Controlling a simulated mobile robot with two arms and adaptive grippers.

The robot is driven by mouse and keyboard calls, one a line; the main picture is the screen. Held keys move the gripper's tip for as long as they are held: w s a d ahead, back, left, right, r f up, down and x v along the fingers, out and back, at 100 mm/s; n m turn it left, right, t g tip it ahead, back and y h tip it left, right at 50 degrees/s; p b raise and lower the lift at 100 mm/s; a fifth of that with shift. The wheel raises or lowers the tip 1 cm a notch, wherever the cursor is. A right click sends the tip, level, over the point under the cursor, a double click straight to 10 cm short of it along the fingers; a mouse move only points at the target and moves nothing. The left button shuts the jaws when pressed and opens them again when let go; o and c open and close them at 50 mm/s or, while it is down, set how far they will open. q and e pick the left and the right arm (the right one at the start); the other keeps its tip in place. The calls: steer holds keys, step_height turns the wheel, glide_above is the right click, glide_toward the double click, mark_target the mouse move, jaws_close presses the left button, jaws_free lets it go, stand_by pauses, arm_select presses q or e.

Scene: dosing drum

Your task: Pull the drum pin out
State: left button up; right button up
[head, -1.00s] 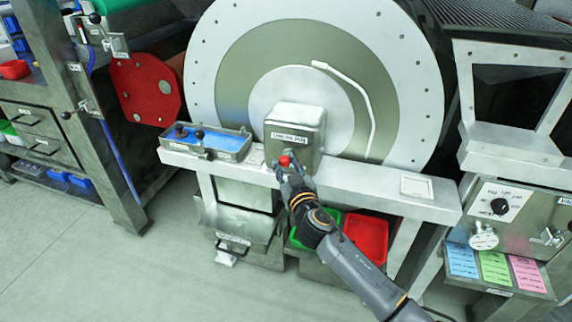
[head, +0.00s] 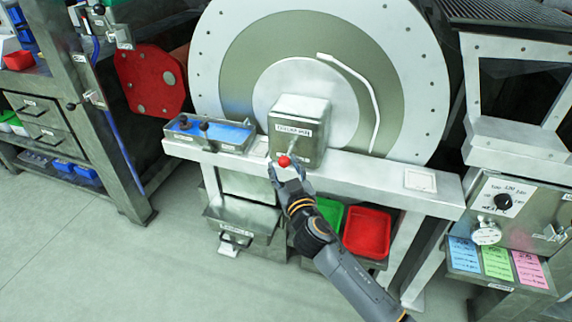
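The drum pin has a red ball knob (head: 284,161) and a thin metal shaft that shows between the knob and the labelled grey box (head: 300,120) in front of the drum (head: 232,75). The knob stands off the box, toward me. Whether the shaft's far end is still inside the box is too small to tell. My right gripper (head: 285,168) comes up from below and its fingers close around the knob end. The fingers partly hide their contact with it. My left gripper is not in view.
A tray with a blue floor and black knobs (head: 212,134) sits on the white beam (head: 385,180) left of the box. Green (head: 328,212) and red (head: 367,233) bins stand below the beam. A control panel (head: 520,203) is at right. Floor at left is clear.

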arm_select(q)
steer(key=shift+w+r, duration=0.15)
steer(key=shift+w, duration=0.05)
arm_select(e)
steer(key=shift+r, duration=0.1)
steer(key=shift+d, duration=0.1)
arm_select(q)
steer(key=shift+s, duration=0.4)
arm_select(e)
steer(key=v, duration=1.2)
